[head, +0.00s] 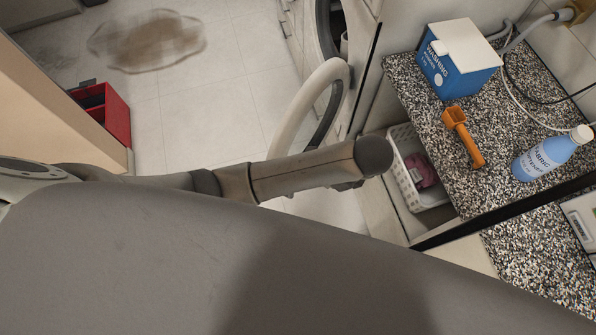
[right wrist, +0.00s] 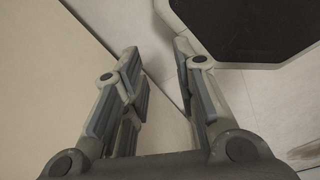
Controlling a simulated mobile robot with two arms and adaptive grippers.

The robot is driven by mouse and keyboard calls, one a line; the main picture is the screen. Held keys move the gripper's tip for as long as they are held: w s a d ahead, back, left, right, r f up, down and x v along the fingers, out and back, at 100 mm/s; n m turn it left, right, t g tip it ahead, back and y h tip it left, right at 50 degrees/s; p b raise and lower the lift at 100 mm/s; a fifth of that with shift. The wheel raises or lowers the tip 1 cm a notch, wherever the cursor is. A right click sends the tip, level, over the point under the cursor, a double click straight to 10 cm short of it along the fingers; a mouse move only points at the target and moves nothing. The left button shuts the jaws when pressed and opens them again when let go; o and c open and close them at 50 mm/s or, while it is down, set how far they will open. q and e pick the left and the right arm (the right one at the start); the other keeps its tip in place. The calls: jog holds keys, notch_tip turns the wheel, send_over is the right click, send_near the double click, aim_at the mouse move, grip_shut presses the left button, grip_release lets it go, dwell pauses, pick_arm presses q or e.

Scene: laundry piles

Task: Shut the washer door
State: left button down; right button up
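The washer (head: 365,25) stands at the top centre of the head view, with its round opening partly in the picture. Its door (head: 285,132), a pale ring with a dark inner edge, stands swung open out over the floor. One of my arm links crosses in front of the door's lower end and hides part of it. My right gripper (right wrist: 157,52) is open in the right wrist view, with nothing between its fingers. Neither the door nor the washer can be made out in that view. My left gripper is not in view.
A speckled counter (head: 425,88) at right holds a blue washing powder box (head: 448,75), an orange scoop (head: 464,137) and a blue bottle (head: 545,156). A white basket (head: 401,160) with pink cloth sits below. A red bin (head: 118,118) and brown puddle (head: 150,42) lie left.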

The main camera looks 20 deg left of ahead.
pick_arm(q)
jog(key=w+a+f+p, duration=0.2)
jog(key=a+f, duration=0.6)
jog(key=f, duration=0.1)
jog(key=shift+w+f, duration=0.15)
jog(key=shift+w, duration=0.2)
pick_arm(e)
jog(key=shift+s+d+r, duration=0.15)
jog(key=shift+s+r, duration=0.5)
jog(key=shift+r, duration=0.2)
